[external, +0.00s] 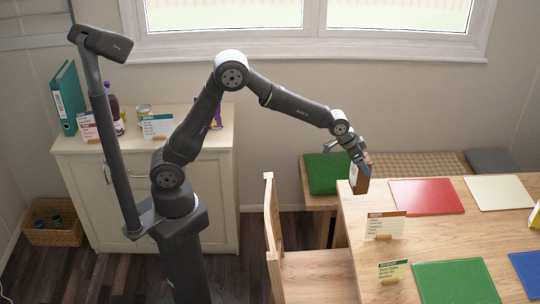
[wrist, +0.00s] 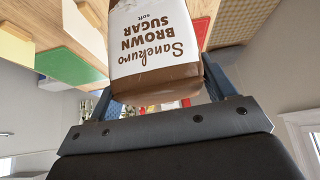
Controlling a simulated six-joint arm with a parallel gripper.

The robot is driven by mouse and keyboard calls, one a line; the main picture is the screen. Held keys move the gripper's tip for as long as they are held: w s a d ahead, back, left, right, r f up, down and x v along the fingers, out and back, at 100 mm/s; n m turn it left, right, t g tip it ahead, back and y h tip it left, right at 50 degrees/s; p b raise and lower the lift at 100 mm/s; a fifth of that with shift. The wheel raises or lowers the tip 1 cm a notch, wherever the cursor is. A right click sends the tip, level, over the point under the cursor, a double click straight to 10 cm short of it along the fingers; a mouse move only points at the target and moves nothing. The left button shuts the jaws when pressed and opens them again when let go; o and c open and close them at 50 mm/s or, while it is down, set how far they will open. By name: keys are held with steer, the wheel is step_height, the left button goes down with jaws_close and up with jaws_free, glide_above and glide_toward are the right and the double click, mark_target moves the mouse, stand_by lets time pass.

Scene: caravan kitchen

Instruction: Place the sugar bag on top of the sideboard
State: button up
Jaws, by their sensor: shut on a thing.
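The sugar bag (wrist: 150,45) is brown and white with "Brown Sugar" lettering, upside down in the wrist view. My gripper (external: 359,161) is shut on it, with a finger on either side of the bag. In the external view the bag (external: 360,178) shows small and brown at the table's back left corner; I cannot tell if it touches the tabletop. The sideboard (external: 120,205) is a cream cabinet against the wall at the left, behind my arm, away from the bag. Part of its top is hidden by my arm.
On the sideboard stand a teal binder (external: 67,97), a dark bottle (external: 115,115), a tin and cards (external: 157,127). The wooden table (external: 410,238) bears coloured mats and cards. A chair (external: 271,225) stands between sideboard and table. A bench with a green cushion (external: 322,172) is behind.

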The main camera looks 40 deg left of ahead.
steer(key=w+a+r+n+t+y, duration=0.1)
steer(key=w+a+n+y, duration=0.3)
steer(key=a, duration=1)
steer(key=w+a+r+n+h, duration=0.15)
steer(key=w+a, duration=0.45)
steer(key=a, duration=0.8)
steer(key=w+a+n+t+y, duration=0.15)
steer(key=w+a+n, duration=0.3)
steer(key=a, duration=0.95)
steer(key=s+a+r+n+g+y, duration=0.1)
steer(key=s+a+n+y, duration=0.3)
steer(key=a, duration=1)
steer(key=s+a+r+n+g, duration=0.15)
steer(key=s+a, duration=0.45)
steer(key=a, duration=0.7)
steer(key=s+a+n+g+y, duration=0.1)
steer(key=s+a+n, duration=0.25)
steer(key=a, duration=1.05)
step_height(320, 180, down, 10)
steer(key=shift+s+r+m, duration=0.15)
steer(key=shift+s+m, duration=0.15)
steer(key=shift+s, duration=0.05)
steer(key=shift+a, duration=0.1)
steer(key=o, duration=2)
steer(key=shift+s+f, duration=0.1)
steer(key=shift+f, duration=0.15)
steer(key=shift+o, duration=0.2)
